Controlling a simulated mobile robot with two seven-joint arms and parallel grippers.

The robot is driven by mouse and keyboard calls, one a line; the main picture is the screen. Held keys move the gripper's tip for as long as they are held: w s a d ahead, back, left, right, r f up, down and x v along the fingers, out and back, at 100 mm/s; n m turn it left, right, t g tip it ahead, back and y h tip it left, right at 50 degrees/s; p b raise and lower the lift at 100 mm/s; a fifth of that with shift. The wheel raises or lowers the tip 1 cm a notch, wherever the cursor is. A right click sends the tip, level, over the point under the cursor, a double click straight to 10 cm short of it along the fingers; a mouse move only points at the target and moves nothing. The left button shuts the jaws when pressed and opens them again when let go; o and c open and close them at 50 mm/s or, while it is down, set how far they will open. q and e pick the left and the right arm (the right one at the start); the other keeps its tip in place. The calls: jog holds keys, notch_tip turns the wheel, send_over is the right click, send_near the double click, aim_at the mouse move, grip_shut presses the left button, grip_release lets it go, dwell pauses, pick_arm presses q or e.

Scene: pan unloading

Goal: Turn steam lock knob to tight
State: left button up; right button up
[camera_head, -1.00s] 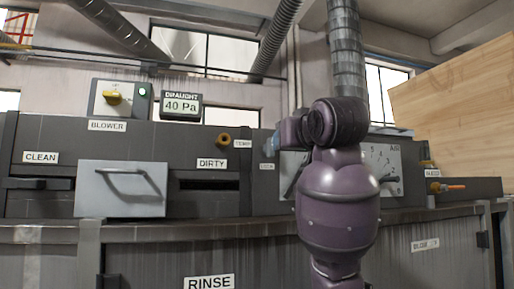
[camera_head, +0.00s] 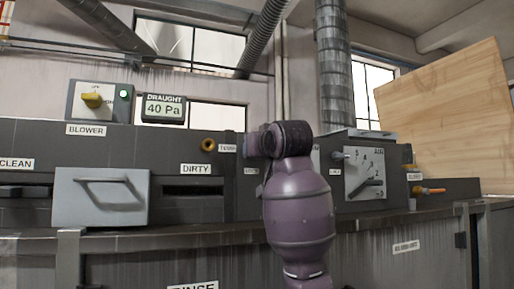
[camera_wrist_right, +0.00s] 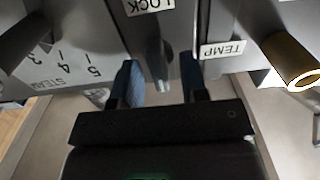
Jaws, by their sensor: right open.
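In the right wrist view, where the lettering appears upside down, a LOCK label (camera_wrist_right: 150,5) sits at the top edge of the grey panel. A narrow grey knob or lever (camera_wrist_right: 160,72) stands out below the label. My right gripper (camera_wrist_right: 158,82) is open, with one blue fingertip on each side of this knob. I cannot tell whether either finger touches it. No tight mark can be read. My left gripper is not in view.
A brass TEMP fitting (camera_wrist_right: 292,62) sticks out beside the gripper, and the STEAM dial (camera_wrist_right: 60,65) lies on the other side. In the head view, the AIR dial (camera_head: 365,173) is right of my arm and a handled drawer (camera_head: 100,198) protrudes at left.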

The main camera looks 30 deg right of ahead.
jog(key=shift+c, duration=0.4)
jog(key=shift+w, duration=0.1)
grip_shut()
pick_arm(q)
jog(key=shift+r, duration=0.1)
